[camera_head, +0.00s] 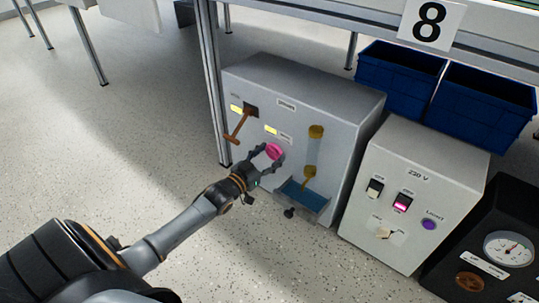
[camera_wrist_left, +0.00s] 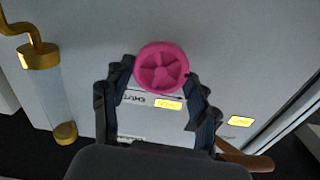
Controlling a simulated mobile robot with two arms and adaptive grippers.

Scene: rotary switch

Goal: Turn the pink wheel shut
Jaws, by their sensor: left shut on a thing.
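The pink wheel (camera_head: 273,151) is on the front of a grey box (camera_head: 300,88) in the head view. It shows large in the left wrist view (camera_wrist_left: 162,67), round with spokes. My left gripper (camera_head: 268,158) reaches in from the left and is shut on the wheel, with one finger on each side of its rim. My right gripper is not in view.
Beside the wheel are an orange-brown lever (camera_head: 238,124) and a clear tube with yellow fittings (camera_head: 314,150) above a blue basin (camera_head: 303,196). A grey switch box (camera_head: 413,190), a black gauge box (camera_head: 487,222) and blue crates (camera_head: 398,78) stand to the right.

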